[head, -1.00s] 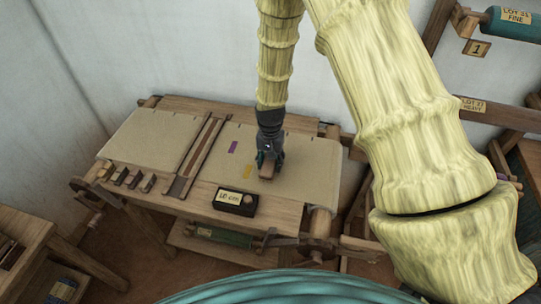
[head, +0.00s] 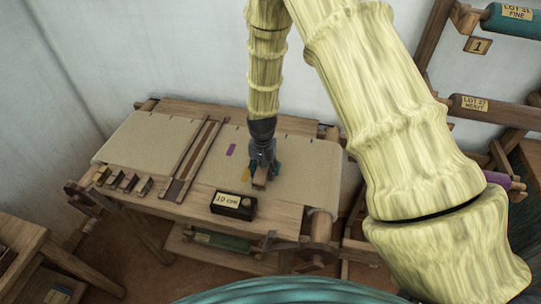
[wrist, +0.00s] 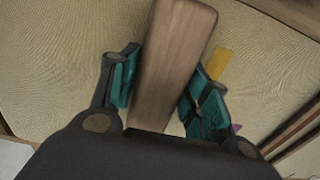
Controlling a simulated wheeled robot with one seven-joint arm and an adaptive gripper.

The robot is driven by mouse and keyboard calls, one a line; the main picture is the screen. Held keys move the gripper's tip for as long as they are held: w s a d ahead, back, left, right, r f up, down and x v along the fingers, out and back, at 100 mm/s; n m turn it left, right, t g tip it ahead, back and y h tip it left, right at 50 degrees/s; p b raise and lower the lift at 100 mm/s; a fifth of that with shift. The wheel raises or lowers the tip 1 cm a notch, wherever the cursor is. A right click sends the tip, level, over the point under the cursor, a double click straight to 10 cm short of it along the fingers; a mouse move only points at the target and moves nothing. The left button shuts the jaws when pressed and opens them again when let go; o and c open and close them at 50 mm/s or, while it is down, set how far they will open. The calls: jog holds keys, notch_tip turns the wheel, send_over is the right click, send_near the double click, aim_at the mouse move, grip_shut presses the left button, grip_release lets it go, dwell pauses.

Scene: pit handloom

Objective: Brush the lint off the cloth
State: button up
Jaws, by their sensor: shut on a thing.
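The beige cloth (head: 305,165) lies across the right part of the wooden loom. My gripper (head: 262,172) is over the middle of this cloth, pointing down. It is shut on a wooden brush block (head: 260,183), which also shows between the teal fingers in the wrist view (wrist: 173,60). The brush is low at the cloth; its underside is hidden, so I cannot tell if it touches. A yellow patch (head: 246,173) is just left of the gripper, partly hidden, and shows beside the right finger in the wrist view (wrist: 218,63). A purple patch (head: 231,149) lies further left and back. I cannot make out loose lint.
A black box with a label (head: 233,204) stands at the loom's front edge. Wooden bars (head: 196,160) cross the loom to the left, with another beige stretch (head: 140,140) beyond. Several small dark blocks (head: 122,181) sit at front left. A rack with rolls (head: 510,110) stands at right.

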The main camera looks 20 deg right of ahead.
jog(key=shift+s+d, duration=0.55)
jog(key=shift+d, duration=0.2)
jog(key=shift+s+d+r, duration=0.1)
jog(key=shift+d+r, duration=0.15)
jog(key=shift+r+p, duration=2.5)
jog(key=shift+r, duration=1.3)
